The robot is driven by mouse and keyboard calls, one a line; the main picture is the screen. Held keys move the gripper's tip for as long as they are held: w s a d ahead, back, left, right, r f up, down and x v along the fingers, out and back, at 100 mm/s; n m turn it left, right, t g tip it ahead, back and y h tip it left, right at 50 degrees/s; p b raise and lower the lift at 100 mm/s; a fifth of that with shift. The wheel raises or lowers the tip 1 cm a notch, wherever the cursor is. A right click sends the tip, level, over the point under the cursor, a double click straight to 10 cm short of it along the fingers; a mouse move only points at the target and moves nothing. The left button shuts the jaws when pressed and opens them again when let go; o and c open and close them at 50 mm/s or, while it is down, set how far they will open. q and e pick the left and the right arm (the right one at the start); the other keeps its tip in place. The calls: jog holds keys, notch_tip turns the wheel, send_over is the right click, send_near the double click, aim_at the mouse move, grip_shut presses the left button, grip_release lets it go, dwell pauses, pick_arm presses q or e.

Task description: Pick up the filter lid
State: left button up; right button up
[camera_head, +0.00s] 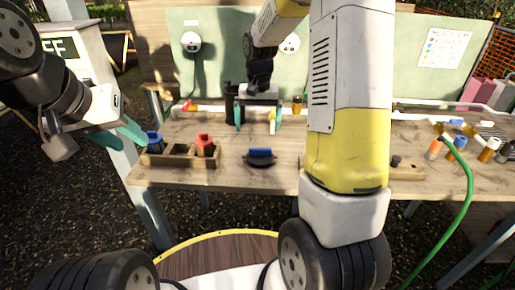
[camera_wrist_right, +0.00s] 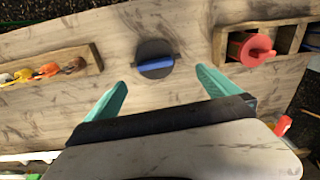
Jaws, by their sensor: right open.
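The filter lid is most likely the dark round disc with a blue bar handle (camera_head: 260,157), lying flat on the table near its front edge. It also shows in the right wrist view (camera_wrist_right: 155,65), beyond the fingertips and roughly centred between them. My right gripper (camera_head: 256,122) is open, with teal fingers spread, and empty. In the head view it hangs behind the lid, apart from it; in the right wrist view (camera_wrist_right: 160,85) nothing lies between the fingers. My left gripper (camera_head: 122,136) is off the table's left end, its teal fingers apart and empty.
A wooden tray (camera_head: 180,161) with blue and red capped pieces stands left of the lid. Another wooden holder (camera_wrist_right: 50,80) with small orange and yellow parts lies on the other side. White pipes (camera_head: 210,110) run behind. The tabletop around the lid is clear.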

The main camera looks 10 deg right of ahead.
aim_at(260, 148)
jog(key=shift+g, duration=0.3)
jog(key=f, duration=0.7)
jog(key=d+f, duration=0.1)
jog(key=f, duration=0.2)
jog(key=shift+w+f, duration=0.15)
jog(key=shift+f, duration=0.15)
jog(key=c, duration=1.3)
jog(key=shift+o, duration=0.2)
jog(key=shift+r, duration=0.1)
jog(key=shift+r, duration=0.55)
notch_tip(260, 148, up, 2)
jog(key=shift+r, duration=0.15)
jog(key=s+a, duration=0.2)
jog(key=s, duration=0.5)
jog(key=s+a+r, duration=0.1)
jog(key=s+a, duration=0.1)
jog(key=s, duration=0.6)
jog(key=shift+s+a+r, duration=0.2)
jog(key=shift+a+r, duration=0.05)
